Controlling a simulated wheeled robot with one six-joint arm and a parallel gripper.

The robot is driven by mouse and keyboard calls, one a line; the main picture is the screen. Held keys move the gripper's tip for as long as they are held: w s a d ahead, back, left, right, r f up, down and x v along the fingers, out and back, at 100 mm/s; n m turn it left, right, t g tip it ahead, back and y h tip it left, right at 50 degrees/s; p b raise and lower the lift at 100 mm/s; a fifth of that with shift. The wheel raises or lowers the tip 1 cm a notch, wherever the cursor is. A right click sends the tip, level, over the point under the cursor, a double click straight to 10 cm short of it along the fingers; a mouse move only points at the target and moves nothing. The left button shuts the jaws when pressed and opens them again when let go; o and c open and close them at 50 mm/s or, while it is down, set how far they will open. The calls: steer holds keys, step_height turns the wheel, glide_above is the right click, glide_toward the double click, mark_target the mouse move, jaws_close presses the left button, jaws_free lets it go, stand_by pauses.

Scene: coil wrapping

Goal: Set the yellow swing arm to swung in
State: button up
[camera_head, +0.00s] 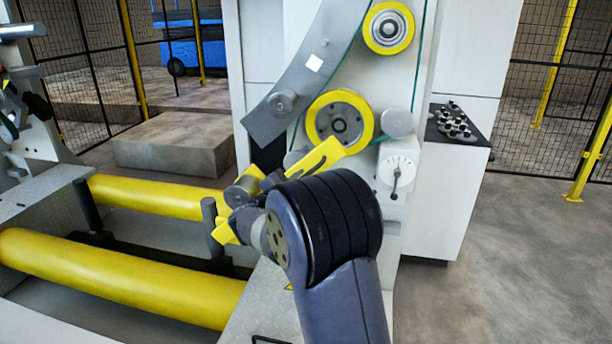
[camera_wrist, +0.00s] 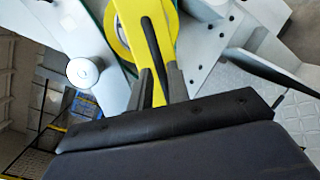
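The yellow swing arm (camera_head: 318,157) slants from upper right to lower left in front of the machine panel, below a yellow-rimmed wheel (camera_head: 340,122). My own arm hides part of it in the head view. In the wrist view the yellow swing arm (camera_wrist: 130,23) runs up the picture, with a long dark bar (camera_wrist: 152,40) lying over it. The two grey fingers of my gripper (camera_wrist: 161,84) stand on either side of the bar's lower end. The gaps are too small to tell if they touch it. In the head view my gripper is mostly hidden behind my wrist.
Yellow rollers (camera_head: 125,277) lie low at the left, with a dark upright post (camera_head: 211,228) near them. A gauge (camera_head: 398,171) and grey knobs sit on the panel. A cabinet with small parts (camera_head: 453,122) stands behind at the right. The floor at right is clear.

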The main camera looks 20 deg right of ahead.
steer(key=shift+x, duration=1.65)
jaws_close()
